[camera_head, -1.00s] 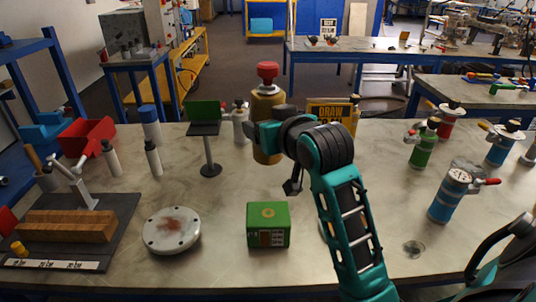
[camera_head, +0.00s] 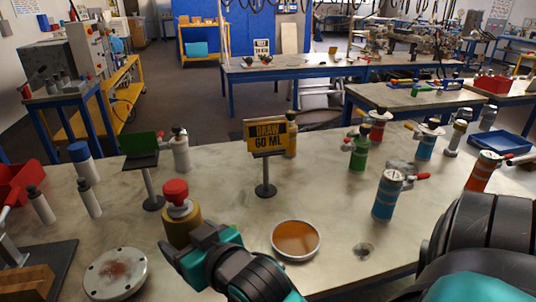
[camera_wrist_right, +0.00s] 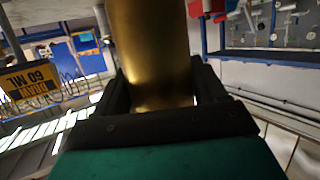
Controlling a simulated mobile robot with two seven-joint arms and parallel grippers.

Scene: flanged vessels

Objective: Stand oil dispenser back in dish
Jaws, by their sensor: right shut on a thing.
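The oil dispenser (camera_head: 183,226) has a brass body and a red cap and looks roughly upright in the head view. My right gripper (camera_head: 197,247) is shut around its body. In the right wrist view the brass body (camera_wrist_right: 152,45) stands between both fingers of the gripper (camera_wrist_right: 163,92); I cannot tell its height above the table. A round dish (camera_head: 296,240) with a pale rim and amber inside lies on the table, right of the dispenser and apart from it. My left gripper is not in view.
A "DRAW 60 ML" sign (camera_head: 268,135) stands behind the dish. A green flip stand (camera_head: 140,150) and a stained flange disc (camera_head: 115,273) are at left. Blue (camera_head: 387,195) and green (camera_head: 359,150) vessels stand at right. The table around the dish is mostly clear.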

